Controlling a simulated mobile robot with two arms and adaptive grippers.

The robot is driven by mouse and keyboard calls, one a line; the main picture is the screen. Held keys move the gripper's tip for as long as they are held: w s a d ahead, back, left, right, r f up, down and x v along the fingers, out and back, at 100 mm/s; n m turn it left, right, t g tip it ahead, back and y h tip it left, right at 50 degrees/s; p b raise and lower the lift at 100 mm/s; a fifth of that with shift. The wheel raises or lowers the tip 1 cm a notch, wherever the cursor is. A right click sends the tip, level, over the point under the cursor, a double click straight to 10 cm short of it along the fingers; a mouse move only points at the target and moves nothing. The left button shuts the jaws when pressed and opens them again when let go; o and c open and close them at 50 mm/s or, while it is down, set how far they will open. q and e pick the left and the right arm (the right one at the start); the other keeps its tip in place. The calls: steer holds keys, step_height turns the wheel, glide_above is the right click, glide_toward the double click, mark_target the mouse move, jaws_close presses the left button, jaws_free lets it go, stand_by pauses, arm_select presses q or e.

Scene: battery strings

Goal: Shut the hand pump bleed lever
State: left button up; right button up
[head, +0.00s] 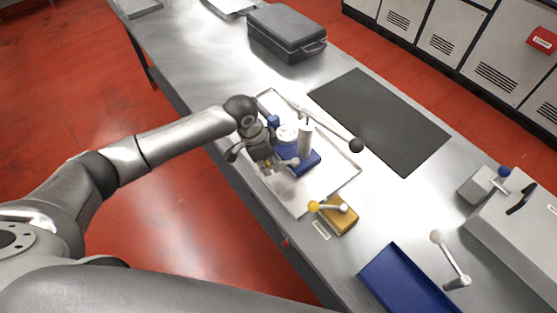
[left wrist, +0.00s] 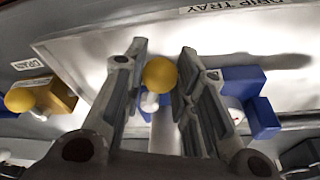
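The hand pump has a blue base (head: 312,158), a pale upright cylinder (head: 306,138), a round gauge and a long handle ending in a black ball (head: 357,145). It stands on the drip tray (head: 318,193). My left gripper (head: 266,162) is low at the pump's left side and hides part of it. In the left wrist view, the open left gripper (left wrist: 163,48) has its fingers on either side of a yellow ball knob (left wrist: 160,75) on a pale stem, likely the bleed lever. I cannot tell whether a finger touches the knob. My right gripper is not in view.
A yellow drain valve (head: 340,218) with its own yellow-knobbed lever (head: 314,206) is at the tray's near edge. A blue tray (head: 405,282), a grey box with a crank, a dark mat (head: 380,118) and a grey case (head: 286,32) are also on the bench.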

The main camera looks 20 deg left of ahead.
arm_select(q)
steer(key=shift+c, duration=1.2)
steer(key=shift+s+d+r+n+p, duration=0.15)
steer(key=shift+s+n+p, duration=0.25)
steer(key=shift+p, duration=0.5)
steer(key=shift+s+d+n+t+p, duration=0.3)
steer(key=shift+n+p, duration=0.5)
steer(key=shift+p, duration=0.25)
steer(key=shift+s+d+n+y+p, duration=0.3)
steer(key=shift+n+p, duration=0.4)
steer(key=shift+p, duration=0.25)
steer(key=shift+s+d+n+p, duration=0.2)
steer(key=shift+d+n+p, duration=0.1)
steer(key=shift+n+p, duration=0.4)
